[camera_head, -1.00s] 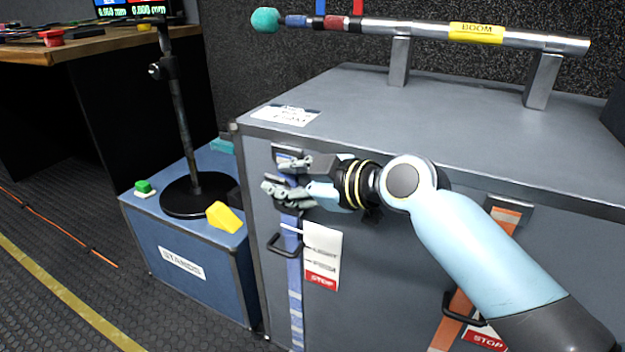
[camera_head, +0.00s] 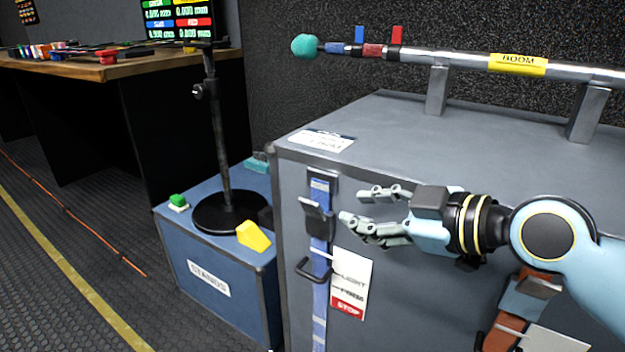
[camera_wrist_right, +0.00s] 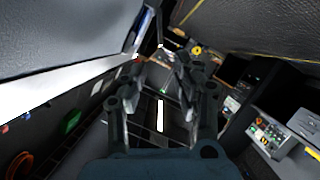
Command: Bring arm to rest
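My right gripper (camera_head: 370,212) is open and empty in the head view. It is held in front of the grey case (camera_head: 420,125), just right of the blue strap (camera_head: 320,262) and its dark buckle (camera_head: 316,215), with a visible gap to the buckle. The right wrist view shows its two fingers (camera_wrist_right: 160,95) spread apart with nothing between them. My left gripper is in neither view.
A boom pole (camera_head: 470,62) rests on supports on the grey case. A tag (camera_head: 350,285) hangs by the blue strap. A blue stands case (camera_head: 205,262) bears a black stand (camera_head: 228,210) and a yellow wedge (camera_head: 253,236). A wooden desk (camera_head: 120,65) stands at the left. The floor there is open.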

